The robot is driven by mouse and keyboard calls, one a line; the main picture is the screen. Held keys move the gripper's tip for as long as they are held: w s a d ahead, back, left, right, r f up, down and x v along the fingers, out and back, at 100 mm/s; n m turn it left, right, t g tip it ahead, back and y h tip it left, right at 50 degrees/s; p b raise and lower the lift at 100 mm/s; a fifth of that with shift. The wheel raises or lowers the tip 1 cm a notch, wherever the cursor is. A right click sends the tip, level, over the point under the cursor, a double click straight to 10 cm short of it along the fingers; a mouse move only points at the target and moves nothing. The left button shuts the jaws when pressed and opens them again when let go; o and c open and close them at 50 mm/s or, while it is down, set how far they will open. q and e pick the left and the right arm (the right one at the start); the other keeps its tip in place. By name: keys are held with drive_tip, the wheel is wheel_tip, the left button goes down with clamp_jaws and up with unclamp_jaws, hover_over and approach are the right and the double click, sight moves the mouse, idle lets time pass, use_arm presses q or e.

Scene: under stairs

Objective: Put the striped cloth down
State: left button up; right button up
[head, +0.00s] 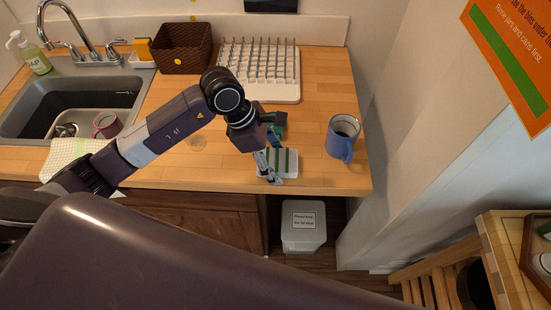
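The striped cloth (287,160) is white with green stripes and looks folded into a small flat rectangle. It appears at the counter's front edge, left of the blue mug. My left gripper (267,168) points down at the left part of the cloth, with its fingertips overlapping it. I cannot tell whether the fingers pinch the cloth or are apart, or whether the cloth rests fully on the counter (215,170). My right gripper is not in view.
A blue mug (342,136) with dark contents stands to the right. A white drying rack (272,92) and a brown basket (183,50) stand behind. The sink (25,90) holds a pinkish mug (107,125). A checked cloth (72,153) hangs over its front edge. A lidded bin (303,226) stands below.

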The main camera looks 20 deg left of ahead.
use_arm(q)
drive_tip(key=shift+w, duration=0.1)
drive_tip(key=shift+r+p, duration=0.35)
drive_tip(key=shift+p, duration=0.1)
drive_tip(key=b+v, duration=0.4)
drive_tip(key=v, duration=0.8)
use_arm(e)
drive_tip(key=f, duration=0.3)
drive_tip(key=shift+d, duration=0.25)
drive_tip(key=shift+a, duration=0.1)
use_arm(q)
drive_tip(key=shift+f, duration=0.1)
